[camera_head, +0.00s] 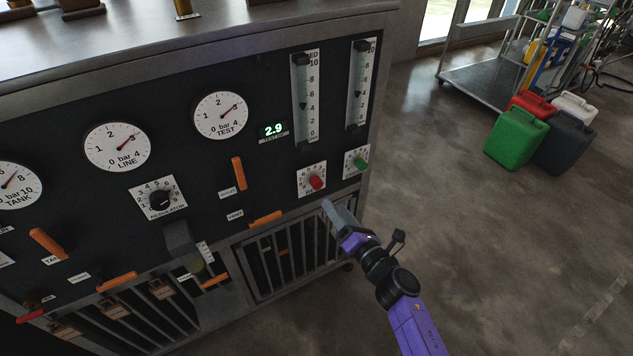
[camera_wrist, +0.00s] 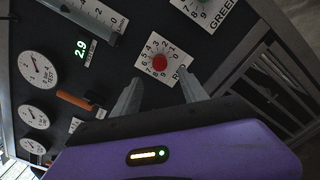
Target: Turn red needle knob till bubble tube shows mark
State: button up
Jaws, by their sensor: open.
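The red needle knob (camera_head: 316,182) sits on a white numbered dial plate low on the right of the dark panel. In the wrist view the red knob (camera_wrist: 159,62) shows ahead, between and beyond the fingertips. My gripper (camera_head: 335,214) is open and empty, below and to the right of the red knob, apart from it. Its two fingers show in the wrist view (camera_wrist: 161,84). The left bubble tube (camera_head: 303,98), labelled with a word ending in "ED", stands above the red knob. Any separate target mark is too small to tell.
A green knob (camera_head: 361,163) is close right of the red one, below a second tube (camera_head: 358,85). Orange handles (camera_head: 239,174) and (camera_head: 266,219) lie to the left. A digital display (camera_head: 273,130) reads 2.9. Jerrycans (camera_head: 516,138) and a trolley (camera_head: 485,80) stand on open floor at right.

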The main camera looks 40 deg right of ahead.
aim_at(319, 186)
jog(key=shift+b+x, duration=0.9)
jog(key=shift+x, duration=4.15)
jog(key=shift+c, duration=0.4)
grip_shut()
jog(key=shift+f, duration=0.1)
